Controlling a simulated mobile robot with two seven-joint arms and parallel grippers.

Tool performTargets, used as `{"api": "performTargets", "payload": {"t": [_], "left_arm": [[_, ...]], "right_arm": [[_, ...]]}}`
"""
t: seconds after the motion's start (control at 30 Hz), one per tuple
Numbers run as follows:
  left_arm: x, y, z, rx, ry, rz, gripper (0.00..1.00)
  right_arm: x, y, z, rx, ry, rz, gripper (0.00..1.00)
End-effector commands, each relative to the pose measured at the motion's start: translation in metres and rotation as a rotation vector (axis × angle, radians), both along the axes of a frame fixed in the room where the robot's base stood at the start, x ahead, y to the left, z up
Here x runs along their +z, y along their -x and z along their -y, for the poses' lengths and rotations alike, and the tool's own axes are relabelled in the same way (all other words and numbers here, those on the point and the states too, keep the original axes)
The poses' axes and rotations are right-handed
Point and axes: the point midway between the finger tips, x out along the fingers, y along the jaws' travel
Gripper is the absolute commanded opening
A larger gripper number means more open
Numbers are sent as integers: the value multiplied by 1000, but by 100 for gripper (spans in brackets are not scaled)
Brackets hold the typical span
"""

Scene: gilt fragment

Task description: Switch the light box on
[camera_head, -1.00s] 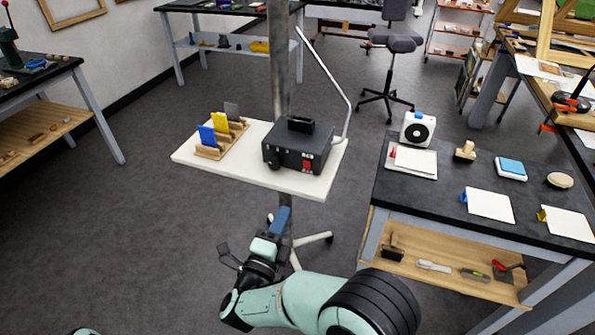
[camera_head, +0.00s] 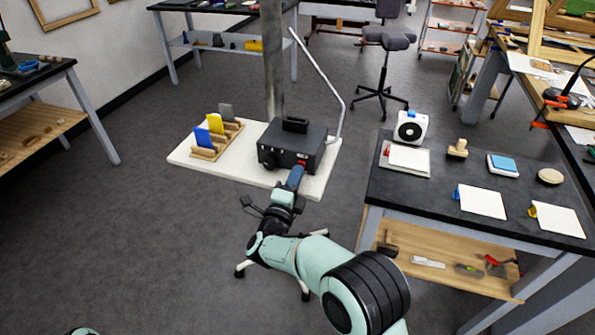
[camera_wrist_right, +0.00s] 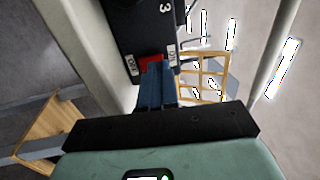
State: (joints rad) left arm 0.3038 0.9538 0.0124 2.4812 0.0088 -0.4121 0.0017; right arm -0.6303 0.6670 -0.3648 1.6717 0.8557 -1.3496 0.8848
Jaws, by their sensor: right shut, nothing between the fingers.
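The light box (camera_head: 290,141) is a black box with a slot on top and a knob on its front, standing on a white stand top (camera_head: 235,178). Its red switch (camera_wrist_right: 151,62) shows in the right wrist view between two small white labels, partly covered by my fingers. My right gripper (camera_head: 297,173) is shut and empty. Its blue fingertips (camera_wrist_right: 155,80) are at or right in front of the switch; I cannot tell whether they touch it. The switch's position cannot be made out. My left gripper is not in view.
A wooden rack (camera_head: 217,143) with blue, yellow and grey plates stands left of the box. A bent metal arm (camera_head: 322,75) rises behind it, and a grey post (camera_head: 273,60) stands at the back. A dark workbench (camera_head: 440,195) with cards and small tools is to the right.

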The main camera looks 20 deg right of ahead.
Motion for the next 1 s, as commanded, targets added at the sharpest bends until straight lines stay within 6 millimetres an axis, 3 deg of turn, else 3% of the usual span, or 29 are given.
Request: {"api": "performTargets", "payload": {"t": [0.53, 0.77, 1.0], "left_arm": [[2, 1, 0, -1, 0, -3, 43], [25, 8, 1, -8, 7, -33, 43], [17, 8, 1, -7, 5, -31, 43]], "right_arm": [[3, -10, 7, -1, -5, -7, 0], [18, -19, 15, -4, -119, -167, 0], [11, -19, 16, -6, -104, -156, 0]]}}
